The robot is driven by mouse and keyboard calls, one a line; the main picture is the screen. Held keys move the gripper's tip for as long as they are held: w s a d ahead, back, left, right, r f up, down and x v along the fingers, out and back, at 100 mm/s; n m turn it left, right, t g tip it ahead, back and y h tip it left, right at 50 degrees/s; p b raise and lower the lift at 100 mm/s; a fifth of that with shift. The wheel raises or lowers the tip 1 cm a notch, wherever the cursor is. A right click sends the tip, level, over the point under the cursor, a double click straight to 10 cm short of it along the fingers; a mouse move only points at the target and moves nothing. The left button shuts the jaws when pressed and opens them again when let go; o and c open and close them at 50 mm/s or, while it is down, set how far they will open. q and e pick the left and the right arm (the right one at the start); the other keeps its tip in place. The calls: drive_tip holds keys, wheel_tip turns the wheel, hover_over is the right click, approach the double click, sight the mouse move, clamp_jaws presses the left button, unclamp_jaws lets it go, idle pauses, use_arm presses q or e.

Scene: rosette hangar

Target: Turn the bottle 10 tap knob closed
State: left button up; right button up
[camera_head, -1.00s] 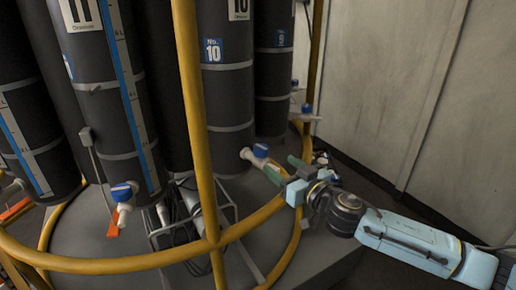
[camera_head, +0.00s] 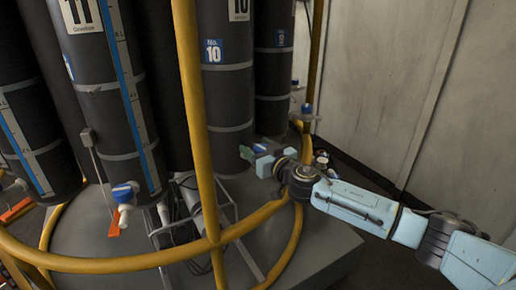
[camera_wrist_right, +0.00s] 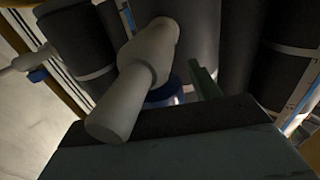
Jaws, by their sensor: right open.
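Bottle 10 (camera_head: 226,95) is a tall dark cylinder with a blue number label, standing inside the yellow rail. Its blue tap knob (camera_head: 259,148) shows low on the bottle's right side, partly hidden by my right gripper (camera_head: 254,158). The right gripper is open, with a green finger showing left of the knob. In the right wrist view the pale tap body (camera_wrist_right: 140,78) fills the middle, and the blue knob (camera_wrist_right: 165,95) shows partly behind it. One green finger (camera_wrist_right: 204,80) is just right of the knob. I cannot tell whether it touches. My left gripper is out of view.
A yellow tubular rail (camera_head: 192,110) with an upright post stands in front of the bottles. Bottle 11 (camera_head: 105,100) has its own blue-knobbed tap (camera_head: 123,195) at left. Cables lie on the grey platform (camera_head: 320,245). A pale wall (camera_head: 390,80) stands at right.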

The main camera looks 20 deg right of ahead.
drive_tip(key=c, duration=1)
